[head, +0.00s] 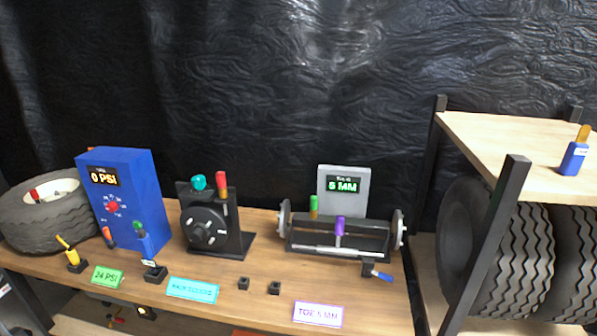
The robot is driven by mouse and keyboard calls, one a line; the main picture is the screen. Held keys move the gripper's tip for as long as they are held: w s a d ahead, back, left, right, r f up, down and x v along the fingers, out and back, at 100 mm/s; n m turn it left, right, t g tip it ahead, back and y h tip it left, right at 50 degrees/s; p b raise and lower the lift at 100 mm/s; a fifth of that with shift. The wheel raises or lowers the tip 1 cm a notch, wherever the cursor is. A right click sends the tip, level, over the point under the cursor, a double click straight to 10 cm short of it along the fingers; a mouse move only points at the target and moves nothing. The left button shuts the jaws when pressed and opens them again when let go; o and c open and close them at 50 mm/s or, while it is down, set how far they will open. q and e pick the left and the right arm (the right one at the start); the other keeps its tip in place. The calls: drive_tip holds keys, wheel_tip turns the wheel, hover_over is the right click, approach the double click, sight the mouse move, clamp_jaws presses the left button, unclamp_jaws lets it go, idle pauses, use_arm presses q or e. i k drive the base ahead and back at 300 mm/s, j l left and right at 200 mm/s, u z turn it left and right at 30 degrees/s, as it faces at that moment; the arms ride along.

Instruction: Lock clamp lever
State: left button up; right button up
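No part is marked as the clamp lever. On the bench, the toe fixture (345,253) has an upright green-handled lever (314,206) at its left and an upright purple handle (339,228) at its middle. Its grey display (343,186) reads 5 MM. To its left, a black hub fixture (207,228) carries an upright red-handled lever (222,186) and a teal knob (198,182). I cannot tell whether any of these levers is locked. Neither of my grippers can be made out in the head view.
A blue box (140,190) reading 0 PSI stands beside a lying tyre (35,228). Two small black blocks (243,283) sit near the bench's front. A blue-handled piece (382,276) lies front right. A rack with a wooden shelf (505,150) and tyres (500,265) borders the right.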

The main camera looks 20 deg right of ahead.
sight(368, 269)
drive_tip(key=z, duration=1.3)
